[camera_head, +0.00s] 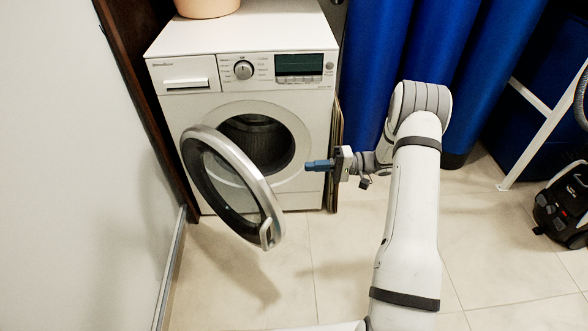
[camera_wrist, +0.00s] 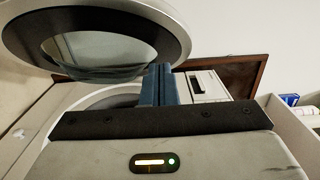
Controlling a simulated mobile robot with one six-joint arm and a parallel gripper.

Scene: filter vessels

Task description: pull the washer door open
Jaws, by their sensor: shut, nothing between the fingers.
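The washer (camera_head: 310,115) is a white front-loader against the back wall. Its round door (camera_head: 262,192), with a silver rim and dark glass, stands wide open, swung out to the left on its hinge. The drum opening (camera_head: 258,143) is uncovered. The door handle (camera_head: 266,234) is at the door's free lower edge. My gripper (camera_head: 308,165) has blue fingers and is shut and empty, in front of the washer, right of the door and apart from it. In the wrist view my blue fingers (camera_wrist: 158,84) are together, with the door (camera_wrist: 100,35) at the upper left.
A white wall (camera_head: 75,170) is close on the left. Tall blue cylinders (camera_head: 425,50) stand behind my arm. A white frame (camera_head: 540,130) and a black vacuum cleaner (camera_head: 563,205) are at the right. The tiled floor (camera_head: 335,270) in front of the washer is clear.

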